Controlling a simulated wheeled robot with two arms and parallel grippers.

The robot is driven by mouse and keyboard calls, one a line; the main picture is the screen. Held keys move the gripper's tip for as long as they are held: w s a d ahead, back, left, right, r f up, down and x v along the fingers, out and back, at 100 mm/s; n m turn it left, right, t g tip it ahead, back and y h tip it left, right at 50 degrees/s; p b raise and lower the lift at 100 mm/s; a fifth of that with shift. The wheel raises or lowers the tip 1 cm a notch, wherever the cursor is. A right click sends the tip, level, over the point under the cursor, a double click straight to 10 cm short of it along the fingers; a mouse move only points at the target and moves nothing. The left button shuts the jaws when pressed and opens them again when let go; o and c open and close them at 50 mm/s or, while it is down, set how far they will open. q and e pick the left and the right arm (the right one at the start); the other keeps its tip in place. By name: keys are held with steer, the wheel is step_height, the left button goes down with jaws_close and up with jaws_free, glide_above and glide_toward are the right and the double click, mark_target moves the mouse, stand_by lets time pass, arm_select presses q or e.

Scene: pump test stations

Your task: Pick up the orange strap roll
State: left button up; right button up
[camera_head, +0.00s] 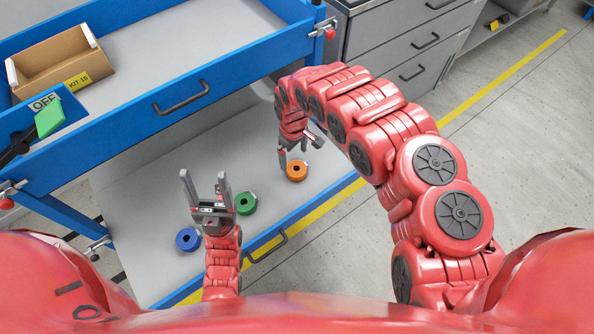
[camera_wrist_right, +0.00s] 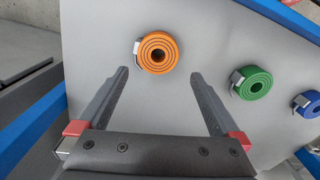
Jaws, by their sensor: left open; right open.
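The orange strap roll (camera_head: 297,170) lies on the grey lower shelf (camera_head: 160,215) of the blue-framed station. In the right wrist view the orange strap roll (camera_wrist_right: 157,53) sits just beyond and between the fingertips, with a metal buckle on its left side. My right gripper (camera_head: 293,150) is open and empty above the roll; its fingers also show in the right wrist view (camera_wrist_right: 158,75). My left gripper (camera_head: 204,178) is open and empty, fingers pointing up the picture, left of the green strap roll (camera_head: 246,203).
A blue strap roll (camera_head: 188,239) lies left of the green one; both show in the right wrist view, green (camera_wrist_right: 254,84) and blue (camera_wrist_right: 308,103). The blue upper tray (camera_head: 240,65) overhangs the shelf and holds a cardboard box (camera_head: 60,60). Grey drawers (camera_head: 400,50) stand at upper right.

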mark_target(295, 167)
steer(key=shift+d+f, duration=0.15)
steer(key=shift+f, duration=1.9)
steer(key=shift+d+f, duration=0.1)
steer(key=shift+f, duration=1.9)
steer(key=shift+c, duration=0.3)
steer(key=c, duration=1.1)
steer(key=shift+c, duration=0.2)
steer(key=shift+r, duration=0.1)
